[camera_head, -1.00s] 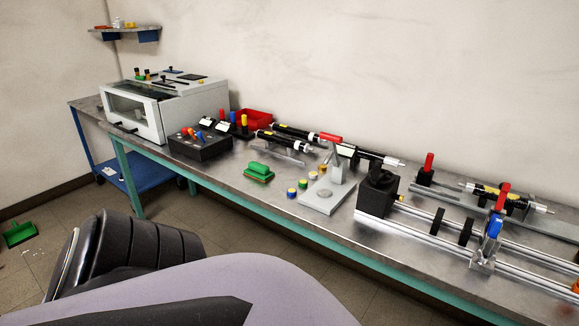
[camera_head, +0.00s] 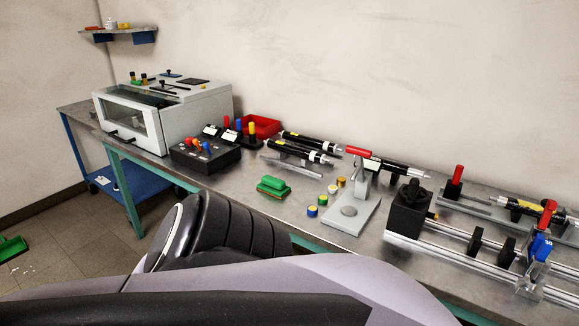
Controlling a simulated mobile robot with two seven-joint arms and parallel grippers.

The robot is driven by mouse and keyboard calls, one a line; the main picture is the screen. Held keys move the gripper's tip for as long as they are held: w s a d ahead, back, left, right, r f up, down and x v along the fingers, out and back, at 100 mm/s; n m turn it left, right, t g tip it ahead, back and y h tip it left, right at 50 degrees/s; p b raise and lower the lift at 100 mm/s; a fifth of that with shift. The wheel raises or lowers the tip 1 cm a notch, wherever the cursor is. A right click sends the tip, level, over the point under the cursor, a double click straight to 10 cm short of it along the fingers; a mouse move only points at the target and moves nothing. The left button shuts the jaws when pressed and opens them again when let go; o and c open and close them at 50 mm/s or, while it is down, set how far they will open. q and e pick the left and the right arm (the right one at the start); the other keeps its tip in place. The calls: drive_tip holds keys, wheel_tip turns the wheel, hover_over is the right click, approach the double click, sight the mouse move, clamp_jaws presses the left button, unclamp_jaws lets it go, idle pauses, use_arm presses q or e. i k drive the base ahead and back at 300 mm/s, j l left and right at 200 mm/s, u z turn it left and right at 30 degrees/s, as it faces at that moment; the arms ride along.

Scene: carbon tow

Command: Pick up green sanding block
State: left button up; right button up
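The green sanding block (camera_head: 272,185) lies on the grey metal bench top (camera_head: 237,193), near its front edge and left of the small colored caps. It has a rounded green top over a wider green base with a thin reddish-brown layer underneath. Nothing touches it. Neither of my grippers shows in the head view. My dark ribbed arm part and pale grey body parts fill the lower middle of the picture, below and in front of the block.
A black control box (camera_head: 204,155) and a white cabinet (camera_head: 165,115) stand to the left. Several colored caps (camera_head: 323,200) and a grey press stand (camera_head: 350,208) are right of the block. Black cylinders (camera_head: 297,150) lie behind it. A rail fixture (camera_head: 455,255) occupies the right.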

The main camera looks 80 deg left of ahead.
sight(276, 187)
drive_tip(key=k+j+z, duration=0.2)
drive_tip(key=j, duration=0.3)
drive_tip(key=k+j+z, duration=0.2)
drive_tip(key=j, duration=0.25)
drive_tip(key=k+j+z, duration=0.25)
drive_tip(key=k+j, duration=0.55)
drive_tip(key=j, duration=0.15)
drive_tip(key=k+j+z, duration=0.1)
drive_tip(key=k+j, duration=0.45)
drive_tip(key=j, duration=0.15)
